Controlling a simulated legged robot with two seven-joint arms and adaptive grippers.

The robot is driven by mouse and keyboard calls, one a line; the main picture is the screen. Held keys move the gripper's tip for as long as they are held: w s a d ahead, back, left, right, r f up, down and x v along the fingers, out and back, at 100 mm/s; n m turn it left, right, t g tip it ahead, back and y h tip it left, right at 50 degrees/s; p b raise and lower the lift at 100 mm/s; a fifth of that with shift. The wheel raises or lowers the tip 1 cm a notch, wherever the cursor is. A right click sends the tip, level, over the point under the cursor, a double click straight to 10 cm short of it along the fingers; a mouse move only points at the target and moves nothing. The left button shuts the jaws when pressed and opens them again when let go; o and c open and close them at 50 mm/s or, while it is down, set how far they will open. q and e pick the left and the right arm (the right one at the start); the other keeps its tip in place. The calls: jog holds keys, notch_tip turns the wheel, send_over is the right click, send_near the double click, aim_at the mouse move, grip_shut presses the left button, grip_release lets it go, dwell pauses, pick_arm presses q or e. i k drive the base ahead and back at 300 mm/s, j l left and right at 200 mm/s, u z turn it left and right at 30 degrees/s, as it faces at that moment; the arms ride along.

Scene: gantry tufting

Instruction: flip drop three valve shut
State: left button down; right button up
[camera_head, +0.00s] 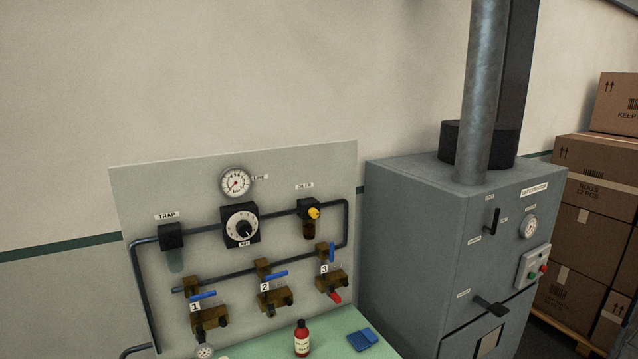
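The drop three valve (322,250) is a brass valve on the grey panel (150,190), above the label 3 (324,269). Its blue lever (331,252) stands upright. Below it is a brass block (329,281) with a red piece (335,297) at its lower end. The drop two lever (276,275) and the drop one lever (203,295) are also blue, but lie nearly level, pointing right. Neither of my grippers shows in the head view.
A dial gauge (236,182), a black regulator (240,226) and a yellow-knobbed oiler (309,210) sit higher on the panel. A red bottle (302,338) and blue cloth (363,340) rest on the green bench top (333,330). A grey cabinet (400,240) stands right.

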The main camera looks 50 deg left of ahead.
aim_at(330, 257)
jog(key=u, duration=1.6)
